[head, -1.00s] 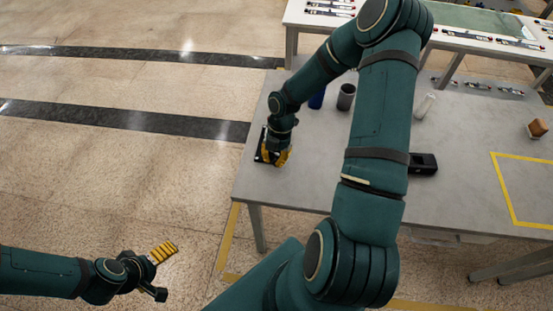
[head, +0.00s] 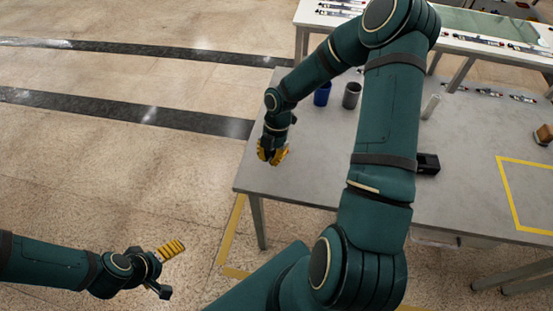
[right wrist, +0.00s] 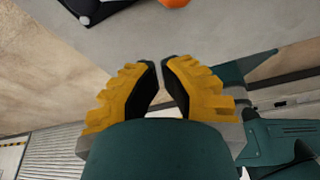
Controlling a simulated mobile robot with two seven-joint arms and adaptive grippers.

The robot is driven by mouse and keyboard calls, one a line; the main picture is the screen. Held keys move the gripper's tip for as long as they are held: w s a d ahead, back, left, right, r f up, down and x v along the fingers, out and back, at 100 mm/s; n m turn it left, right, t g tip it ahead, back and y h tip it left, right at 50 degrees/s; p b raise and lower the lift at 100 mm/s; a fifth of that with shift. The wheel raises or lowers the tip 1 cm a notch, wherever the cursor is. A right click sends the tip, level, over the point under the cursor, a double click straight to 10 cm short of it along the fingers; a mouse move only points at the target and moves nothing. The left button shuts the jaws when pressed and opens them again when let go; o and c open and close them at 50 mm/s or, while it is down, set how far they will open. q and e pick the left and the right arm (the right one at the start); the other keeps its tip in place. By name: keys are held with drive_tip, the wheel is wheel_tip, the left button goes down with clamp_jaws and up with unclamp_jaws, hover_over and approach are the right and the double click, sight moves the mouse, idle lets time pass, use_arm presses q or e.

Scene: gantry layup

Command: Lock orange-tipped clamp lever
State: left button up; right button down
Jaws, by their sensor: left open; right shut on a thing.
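An orange rounded tip (right wrist: 174,3) is cut off by the top edge of the right wrist view. A black part with a pale round knob (right wrist: 85,12) is to its left over the grey surface. My right gripper (right wrist: 161,66) has its yellow fingers drawn close, apart from the orange tip in the picture; what they hold cannot be made out. In the head view my right gripper (head: 272,155) is low over the table's left end, and the clamp cannot be made out there. My left gripper (head: 165,270) is open and empty over the floor at lower left.
The grey table (head: 310,165) has a blue cup (head: 322,94), a dark grey cup (head: 351,96), a white bottle (head: 430,107) and a black box (head: 428,164). A yellow taped outline (head: 505,190) is at right. A second table with tools stands behind.

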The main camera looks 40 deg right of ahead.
use_arm(q)
drive_tip(key=shift+w+r+p, duration=0.55)
drive_tip(key=shift+w+r, duration=0.1)
drive_tip(key=shift+r, duration=0.05)
use_arm(e)
drive_tip(key=v, duration=0.8)
drive_tip(key=shift+w, duration=0.35)
